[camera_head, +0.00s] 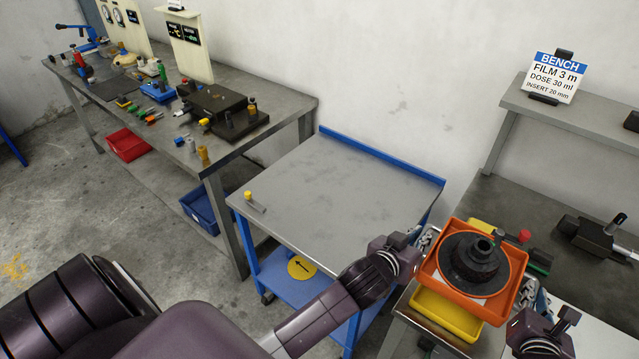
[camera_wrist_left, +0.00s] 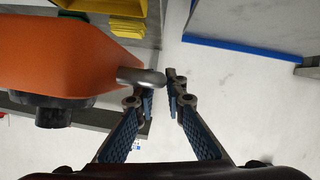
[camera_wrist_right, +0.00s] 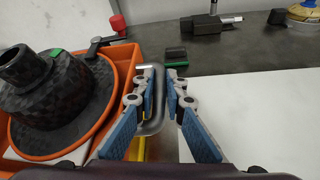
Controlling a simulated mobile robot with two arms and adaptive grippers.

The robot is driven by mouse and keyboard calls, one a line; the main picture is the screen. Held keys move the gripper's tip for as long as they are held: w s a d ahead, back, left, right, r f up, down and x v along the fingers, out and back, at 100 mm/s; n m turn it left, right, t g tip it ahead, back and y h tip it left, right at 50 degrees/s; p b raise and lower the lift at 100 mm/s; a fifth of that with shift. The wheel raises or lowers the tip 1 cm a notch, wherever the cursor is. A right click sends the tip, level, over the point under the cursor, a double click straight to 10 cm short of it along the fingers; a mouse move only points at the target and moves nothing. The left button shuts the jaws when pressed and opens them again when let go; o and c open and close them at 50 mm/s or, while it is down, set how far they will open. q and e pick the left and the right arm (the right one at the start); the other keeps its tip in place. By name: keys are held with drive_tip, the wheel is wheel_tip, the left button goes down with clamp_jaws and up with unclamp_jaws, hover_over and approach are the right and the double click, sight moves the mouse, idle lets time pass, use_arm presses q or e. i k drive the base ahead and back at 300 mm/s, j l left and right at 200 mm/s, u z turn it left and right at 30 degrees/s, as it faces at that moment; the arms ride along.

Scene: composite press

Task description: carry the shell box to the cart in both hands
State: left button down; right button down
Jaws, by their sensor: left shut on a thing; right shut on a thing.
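The shell box (camera_head: 451,293) is an orange open box holding a black shell (camera_head: 470,259) with a raised neck. It is at the right of the head view, over a bench corner and a yellow tray. My left gripper (camera_head: 424,242) is at its left side, shut on a grey handle (camera_wrist_left: 142,77) in the left wrist view. My right gripper (camera_head: 534,297) is at its right side, shut on the other handle (camera_wrist_right: 152,101) in the right wrist view. The cart (camera_head: 340,195), with a grey top and blue frame, stands left of the box.
The cart top is mostly clear, with a small yellow-capped item (camera_head: 249,197) at its left edge. A yellow tray (camera_head: 446,315) is below the box. A cluttered workbench (camera_head: 265,143) stands behind left. A shelf with a bench sign (camera_head: 553,78) is at the right.

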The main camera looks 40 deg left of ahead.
sight(350, 209)
drive_tip(key=j, duration=0.7)
drive_tip(key=i+j, duration=0.1)
drive_tip(key=j, duration=0.6)
drive_tip(key=i+j, duration=0.15)
drive_tip(key=j, duration=0.15)
drive_tip(key=i+j, duration=0.15)
drive_tip(key=j, duration=0.15)
